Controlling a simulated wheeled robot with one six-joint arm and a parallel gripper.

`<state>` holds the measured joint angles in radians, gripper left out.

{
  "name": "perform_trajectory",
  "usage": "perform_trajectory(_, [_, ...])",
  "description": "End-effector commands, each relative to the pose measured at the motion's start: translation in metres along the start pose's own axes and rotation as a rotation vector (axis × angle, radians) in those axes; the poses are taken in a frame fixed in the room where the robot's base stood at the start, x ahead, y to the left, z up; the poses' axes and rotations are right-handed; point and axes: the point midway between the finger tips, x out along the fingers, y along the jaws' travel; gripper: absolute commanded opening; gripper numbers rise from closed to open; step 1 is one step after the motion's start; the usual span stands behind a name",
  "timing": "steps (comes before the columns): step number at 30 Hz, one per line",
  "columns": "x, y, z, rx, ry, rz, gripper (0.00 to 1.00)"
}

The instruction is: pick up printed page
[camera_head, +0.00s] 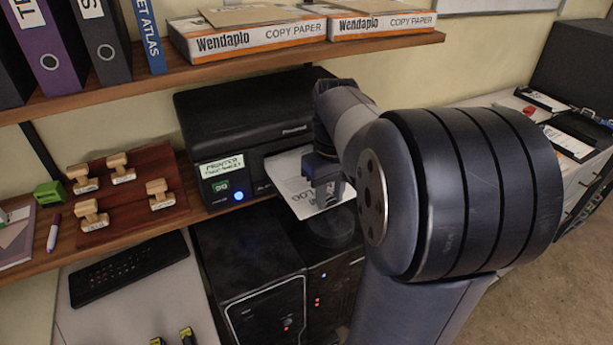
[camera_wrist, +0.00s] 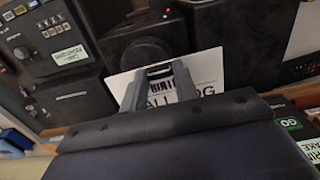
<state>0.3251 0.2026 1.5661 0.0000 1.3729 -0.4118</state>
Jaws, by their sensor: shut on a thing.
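The printed page (camera_head: 304,194) is a white sheet with dark print, in front of the black printer (camera_head: 240,120) on the shelf. Its near part shows beside my gripper (camera_head: 325,180). In the wrist view the page (camera_wrist: 207,65) stands between and behind the two fingers of my gripper (camera_wrist: 158,70), with large dark letters partly hidden by them. My gripper is shut on the page at its edge. My arm hides the right side of the printer and part of the page in the head view. I cannot tell whether the page still touches the printer.
Black computer towers (camera_head: 265,300) stand below the printer. Several stamps lie on a brown board (camera_head: 180,212) at the left. A shelf (camera_head: 120,90) with binders and copy paper boxes (camera_head: 250,38) hangs above. A keyboard (camera_head: 128,270) lies on the lower desk.

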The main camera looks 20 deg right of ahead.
Motion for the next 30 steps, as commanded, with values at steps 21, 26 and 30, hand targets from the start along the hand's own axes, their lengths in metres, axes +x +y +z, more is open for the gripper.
perform_trajectory(21, [-0.001,0.000,0.001,0.000,0.000,0.000,0.08])
perform_trajectory(26, [-0.001,0.000,0.007,0.000,0.000,0.000,0.08])
perform_trajectory(30, [-0.002,-0.001,0.014,0.001,0.001,0.000,0.08])
